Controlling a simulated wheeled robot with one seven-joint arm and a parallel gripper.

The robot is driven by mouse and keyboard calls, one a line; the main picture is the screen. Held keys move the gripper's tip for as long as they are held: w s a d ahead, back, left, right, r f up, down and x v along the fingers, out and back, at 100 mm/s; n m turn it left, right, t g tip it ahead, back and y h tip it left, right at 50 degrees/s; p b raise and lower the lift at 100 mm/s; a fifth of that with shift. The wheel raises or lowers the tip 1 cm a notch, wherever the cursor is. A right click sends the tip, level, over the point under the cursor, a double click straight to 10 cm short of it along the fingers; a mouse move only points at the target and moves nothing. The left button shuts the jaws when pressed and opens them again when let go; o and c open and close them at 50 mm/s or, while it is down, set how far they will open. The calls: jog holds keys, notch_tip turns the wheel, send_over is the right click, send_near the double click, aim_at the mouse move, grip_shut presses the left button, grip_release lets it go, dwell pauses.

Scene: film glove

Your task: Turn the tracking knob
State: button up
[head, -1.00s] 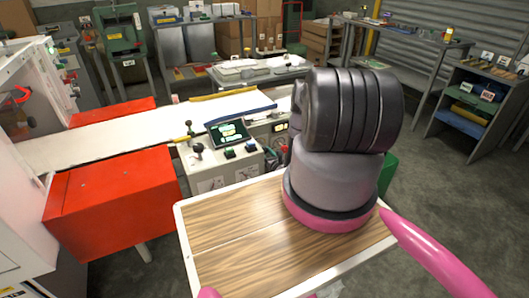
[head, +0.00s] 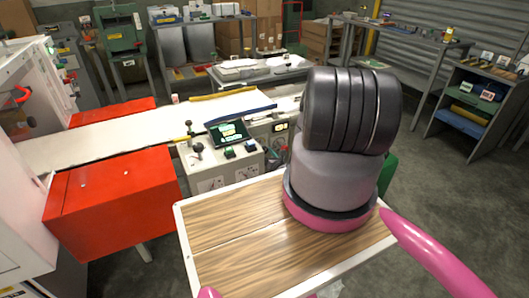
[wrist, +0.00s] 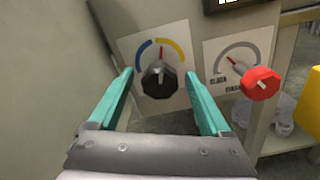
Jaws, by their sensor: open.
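In the wrist view a black knob (wrist: 156,79) sits on a white plate with a blue and yellow arc. A red pointer mark stands near the arc's top. My gripper (wrist: 159,76) is open, its teal fingers apart on the left and right of this knob. A gap shows on each side, and the fingers do not visibly touch it. A red knob (wrist: 260,82) sits on a second plate with a grey arc, right of the right finger. The lettering there is too small to read surely. In the head view my arm hides my gripper.
In the head view a control console (head: 222,165) with a green-lit screen (head: 227,132) and small buttons stands beside the long white belt (head: 130,132). A red box-shaped housing (head: 110,200) is at left. A yellow object (wrist: 311,115) lies at the wrist view's right edge.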

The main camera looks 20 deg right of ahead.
jog(key=s, duration=1)
jog(key=shift+s+d, duration=0.15)
jog(key=shift+s, duration=0.15)
